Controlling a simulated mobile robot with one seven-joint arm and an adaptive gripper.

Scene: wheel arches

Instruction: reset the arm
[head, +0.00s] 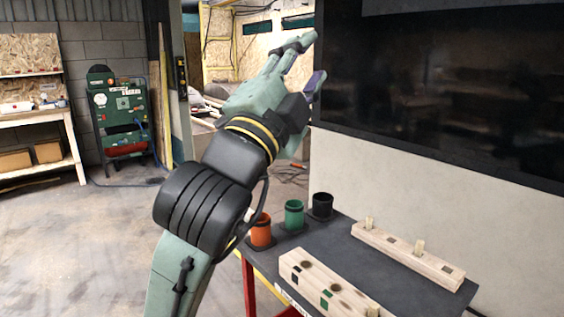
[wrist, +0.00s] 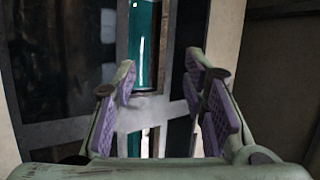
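My gripper (head: 306,62) is raised at the end of my arm in the head view, above and behind the dark table, pointing up and to the right. In the wrist view my gripper (wrist: 160,92) shows two fingers with purple pads, spread well apart. Nothing is between the pads; a blurred dark panel with a teal strip shows beyond them. My gripper is clear of the table and the things on it.
The dark table (head: 375,255) holds orange (head: 261,232), green (head: 294,216) and black (head: 322,206) cups and two wooden blocks, a near one (head: 325,284) and a far one (head: 400,250), with small pegs. A dark screen (head: 440,90) fills the right wall. Open floor (head: 80,240) lies left.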

